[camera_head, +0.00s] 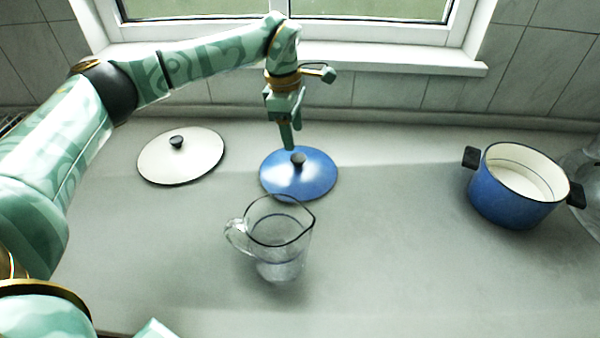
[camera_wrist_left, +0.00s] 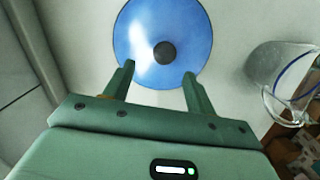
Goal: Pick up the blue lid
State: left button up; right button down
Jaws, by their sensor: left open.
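The blue lid (camera_head: 310,179) lies flat on the grey counter behind the glass jug, with its dark round knob (camera_head: 298,158) on top. My left gripper (camera_head: 291,140) points down above the lid's back part, close to the knob. In the left wrist view the gripper's two fingers (camera_wrist_left: 158,82) are apart and empty. The knob (camera_wrist_left: 165,53) of the blue lid (camera_wrist_left: 140,35) shows just beyond the fingertips, between their lines. My right gripper is not in view.
A glass jug (camera_head: 280,250) stands just in front of the blue lid, and it also shows in the left wrist view (camera_wrist_left: 280,75). A white lid (camera_head: 200,160) lies to the left. A blue pot (camera_head: 510,203) stands at the right. The counter between lid and pot is clear.

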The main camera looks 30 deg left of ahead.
aim_at(298, 157)
pick_arm(q)
jog(key=f+b, duration=0.1)
jog(key=f, duration=0.2)
jog(key=d+f+b, duration=0.1)
jog(key=f, duration=0.2)
jog(key=shift+s+d+f, duration=0.1)
jog(key=shift+d+f, duration=0.05)
jog(key=shift+c, duration=0.4)
jog(key=c, duration=0.9)
